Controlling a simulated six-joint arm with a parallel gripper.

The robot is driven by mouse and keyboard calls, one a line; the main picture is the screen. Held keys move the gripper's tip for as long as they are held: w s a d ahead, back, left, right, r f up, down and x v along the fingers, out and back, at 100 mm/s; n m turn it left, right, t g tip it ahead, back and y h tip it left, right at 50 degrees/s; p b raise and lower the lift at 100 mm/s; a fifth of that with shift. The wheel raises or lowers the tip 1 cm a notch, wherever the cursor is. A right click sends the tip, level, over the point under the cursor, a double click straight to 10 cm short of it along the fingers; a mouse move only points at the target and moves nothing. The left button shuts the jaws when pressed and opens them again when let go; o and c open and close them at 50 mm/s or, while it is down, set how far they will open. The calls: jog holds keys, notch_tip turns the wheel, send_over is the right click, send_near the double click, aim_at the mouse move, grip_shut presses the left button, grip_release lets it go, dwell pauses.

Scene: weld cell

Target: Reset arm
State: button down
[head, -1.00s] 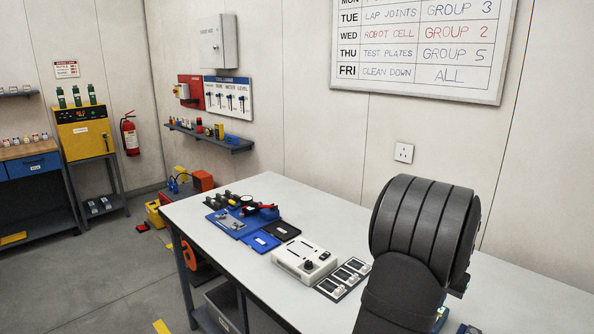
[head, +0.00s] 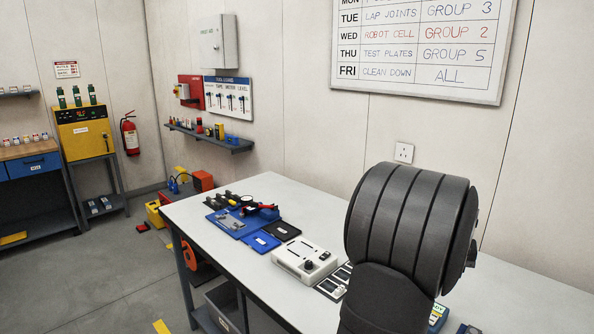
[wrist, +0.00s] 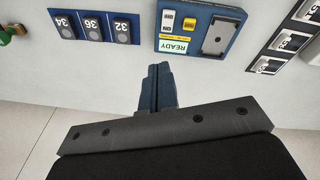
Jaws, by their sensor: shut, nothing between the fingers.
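My gripper (wrist: 159,88) shows in the wrist view with its two dark blue fingers together and nothing between them. It is over the pale bench top, below a blue box with a "READY" label (wrist: 200,32). In the head view my dark arm covers the right part of the bench, and the gripper itself is hidden there.
The bench (head: 340,205) holds a white device (head: 304,262), a blue tray (head: 236,222) and black and blue plates. In the wrist view a blue numbered block (wrist: 95,27) lies left and a dark numbered rack (wrist: 287,38) right. The bench's middle back is clear.

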jog(key=s+a+r+n+h, duration=0.1)
jog(key=s+r+n, duration=0.3)
jog(key=r+n, duration=0.4)
jog(key=shift+a+r+h, duration=0.2)
jog(key=shift+a+h, duration=0.1)
jog(key=shift+a, duration=0.25)
jog(key=c, duration=0.9)
grip_release()
jog(key=shift+c, duration=0.2)
jog(key=o, duration=0.3)
jog(key=shift+s+r+n, duration=0.15)
jog(key=shift+n, duration=0.35)
jog(key=o, duration=0.6)
jog(key=r+n, duration=0.1)
jog(key=s+n, duration=0.1)
jog(key=r+n, duration=0.1)
jog(key=shift+s+a+r+h, duration=0.2)
jog(key=shift+s+r+h, duration=0.1)
jog(key=shift+h, duration=0.1)
jog(key=shift+o, duration=0.2)
jog(key=d+f+n, duration=0.1)
jog(key=d+f, duration=0.2)
jog(key=f, duration=0.5)
jog(key=shift+w+d+f+n, duration=0.3)
jog(key=shift+w+d, duration=0.05)
